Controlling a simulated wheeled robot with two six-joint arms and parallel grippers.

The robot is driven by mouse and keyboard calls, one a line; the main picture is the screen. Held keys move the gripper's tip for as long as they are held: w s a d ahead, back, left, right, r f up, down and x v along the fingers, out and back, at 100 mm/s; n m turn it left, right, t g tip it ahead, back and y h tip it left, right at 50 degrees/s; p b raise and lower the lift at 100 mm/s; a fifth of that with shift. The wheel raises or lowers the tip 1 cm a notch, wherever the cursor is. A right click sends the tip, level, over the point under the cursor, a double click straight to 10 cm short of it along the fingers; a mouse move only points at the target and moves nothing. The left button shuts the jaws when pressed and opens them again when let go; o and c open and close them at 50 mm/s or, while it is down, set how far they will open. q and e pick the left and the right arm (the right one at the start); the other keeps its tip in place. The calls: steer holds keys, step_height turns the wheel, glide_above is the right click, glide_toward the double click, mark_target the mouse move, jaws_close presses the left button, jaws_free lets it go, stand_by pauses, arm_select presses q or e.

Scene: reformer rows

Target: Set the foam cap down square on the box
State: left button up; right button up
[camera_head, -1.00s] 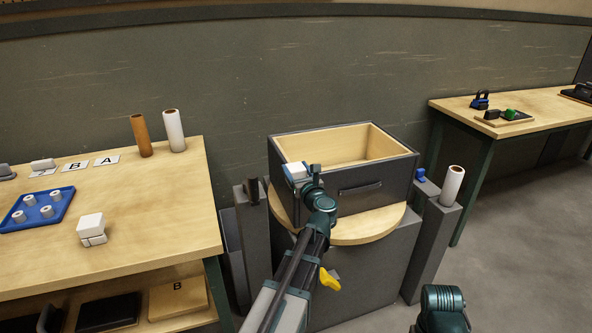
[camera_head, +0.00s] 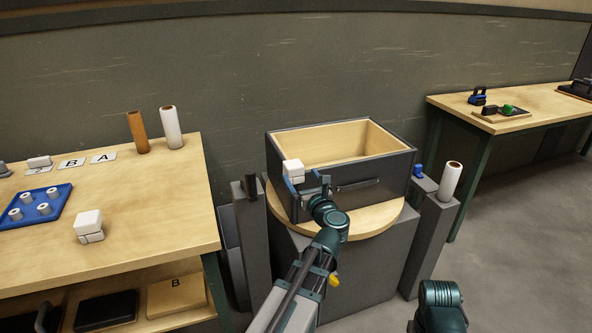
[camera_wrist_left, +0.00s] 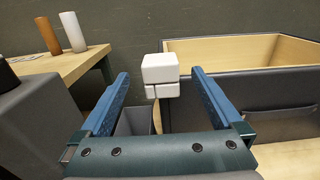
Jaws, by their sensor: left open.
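The white foam cap (camera_head: 293,167) sits at the near left corner of the open-topped dark box (camera_head: 378,170). The left wrist view shows the cap (camera_wrist_left: 161,70) upright, as a block with a slot below its top part, at the corner of the box (camera_wrist_left: 230,75). My left gripper (camera_head: 308,184) is open, on the near side of that corner. In the left wrist view its blue fingers (camera_wrist_left: 161,95) stand wide on either side of the cap, with clear gaps. The cap's contact with the corner is partly hidden.
The box stands on a round wooden top (camera_head: 370,220), between grey posts. A white roll (camera_head: 450,181) and a blue piece (camera_head: 418,171) stand at right. The left table (camera_head: 150,210) holds another white block (camera_head: 88,225), a blue tray (camera_head: 62,194) and two rolls.

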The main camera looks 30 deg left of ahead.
arm_select(q)
steer(key=v, duration=0.6)
steer(key=shift+s+d, duration=0.25)
steer(key=shift+w, duration=0.1)
stand_by(0.3)
